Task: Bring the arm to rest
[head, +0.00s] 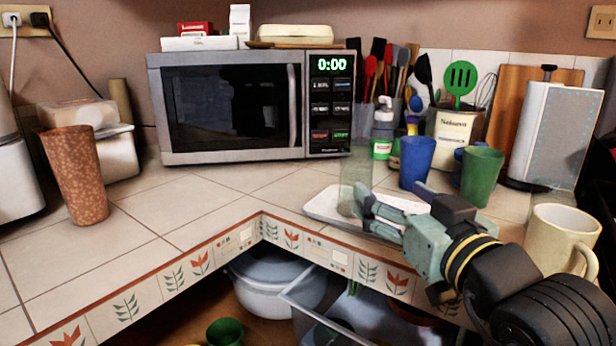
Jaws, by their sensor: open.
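My gripper (362,205) is at the right of the head view, on the end of my dark arm that comes in from the lower right. Its pale green-grey fingers are open and point left, over the front of the tiled counter (225,205). A clear glass (357,168) stands or shows just behind the fingertips. I cannot tell whether the fingers touch it. A white tray (322,205) lies on the counter beneath and behind the gripper, and my gripper hides part of it.
A microwave (230,105) stands at the back. A blue cup (416,160), green cup (481,175) and cream mug (562,238) are near my arm. A brown cup (75,175) stands left. An open space below holds a white pot (275,283). The left counter front is clear.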

